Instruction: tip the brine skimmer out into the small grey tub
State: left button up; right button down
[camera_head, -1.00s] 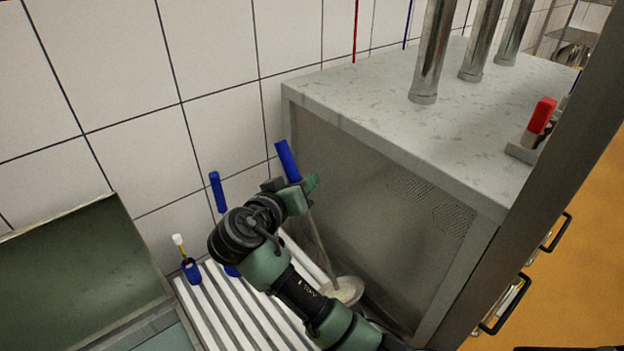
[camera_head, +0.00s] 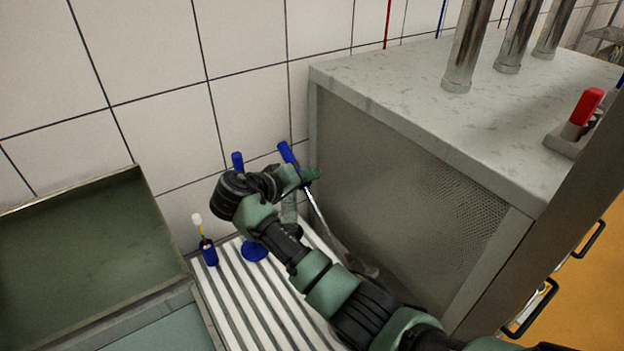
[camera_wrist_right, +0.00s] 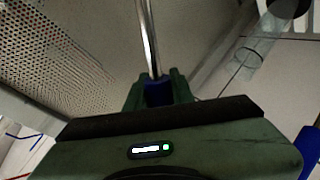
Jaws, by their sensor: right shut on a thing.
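The brine skimmer has a blue handle (camera_head: 287,152), a thin metal shaft (camera_head: 316,208) and a bowl (camera_head: 366,268) low at the foot of the counter, partly hidden by my arm. My right gripper (camera_head: 312,174) is shut on the handle just below its top, and the skimmer leans down to the right. In the right wrist view, the jaws (camera_wrist_right: 158,92) close on the blue handle and the metal shaft (camera_wrist_right: 148,38) runs away from them. The bowl's contents cannot be made out now. I cannot pick out the small grey tub. My left gripper is not in view.
A white slatted rack (camera_head: 240,300) lies below, with a blue holder and brush (camera_head: 208,252) and a blue round base (camera_head: 254,250) on it. A green-grey basin (camera_head: 85,240) stands left. A grey counter (camera_head: 440,120) with metal pipes (camera_head: 466,45) bounds the right; a tiled wall is behind.

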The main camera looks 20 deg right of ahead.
notch_tip(320, 180, down, 7)
jog(key=w+a+n+g+b, duration=0.1)
jog(key=w+b, duration=0.1)
jog(key=b, duration=0.4)
jog(key=shift+w+r+n+g, duration=0.2)
jog(key=shift+w+n+g, duration=0.1)
jog(key=shift+n+g, duration=0.1)
dwell(0.5)
